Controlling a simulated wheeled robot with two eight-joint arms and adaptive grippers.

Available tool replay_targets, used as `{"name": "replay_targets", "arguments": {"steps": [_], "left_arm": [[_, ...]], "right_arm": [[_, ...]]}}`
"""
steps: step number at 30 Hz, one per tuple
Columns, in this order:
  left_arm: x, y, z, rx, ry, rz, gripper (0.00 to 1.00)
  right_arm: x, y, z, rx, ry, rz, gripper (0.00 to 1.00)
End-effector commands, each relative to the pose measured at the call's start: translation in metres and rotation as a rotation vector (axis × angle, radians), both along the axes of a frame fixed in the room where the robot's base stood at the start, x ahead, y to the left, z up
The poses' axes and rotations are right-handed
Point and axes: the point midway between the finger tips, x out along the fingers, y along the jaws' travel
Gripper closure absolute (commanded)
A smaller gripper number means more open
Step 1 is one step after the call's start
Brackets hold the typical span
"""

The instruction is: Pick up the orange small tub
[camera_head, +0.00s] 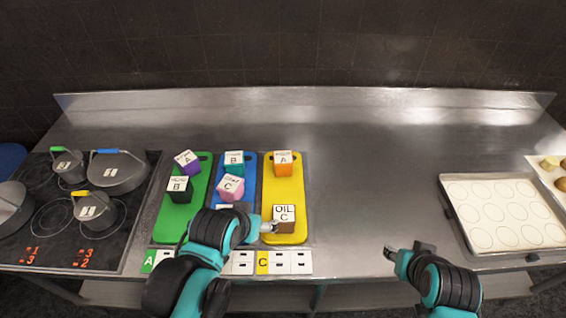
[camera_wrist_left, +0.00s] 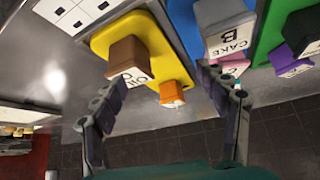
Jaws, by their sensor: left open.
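The small orange tub (camera_head: 283,170), with a white lid marked A, stands at the far end of the yellow board (camera_head: 297,195). In the left wrist view the orange tub (camera_wrist_left: 172,93) appears between my open fingers but farther off, with nothing gripped. My left gripper (camera_head: 268,226) is open, low over the near part of the boards, beside the brown tub marked OIL C (camera_head: 284,227). This brown tub (camera_wrist_left: 128,58) shows near one finger in the left wrist view. My right gripper (camera_head: 405,252) is over the bare counter at the right; its jaw opening is unclear.
A pink tub (camera_head: 231,194) and a teal tub (camera_head: 234,170) stand on the blue board. Purple and black tubs (camera_head: 180,196) stand on the green board (camera_head: 169,222). Pots (camera_head: 118,178) stand on the stove at left. A tray (camera_head: 490,248) lies at right; the middle counter is clear.

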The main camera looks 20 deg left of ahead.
Motion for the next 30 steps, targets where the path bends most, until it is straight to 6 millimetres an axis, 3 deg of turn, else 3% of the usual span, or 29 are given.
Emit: {"name": "replay_targets", "arguments": {"steps": [9,11,16,24,30], "left_arm": [[0.000,0.000,0.000,0.000,0.000,0.000,0.27],[0.000,0.000,0.000,0.000,0.000,0.000,0.22],[0.010,0.000,0.010,-0.008,0.023,0.011,0.22],[0.066,0.001,0.048,-0.045,0.155,0.076,0.22],[0.117,0.001,0.060,-0.070,0.266,0.134,0.22]], "right_arm": [[0.000,0.000,0.000,0.000,0.000,0.000,0.60],[0.000,0.000,0.000,0.000,0.000,0.000,0.60],[0.000,0.000,0.003,0.000,0.000,0.000,0.60],[0.000,0.000,0.015,0.000,0.000,0.000,0.60],[0.000,0.000,0.023,0.000,0.000,0.000,0.60]]}}
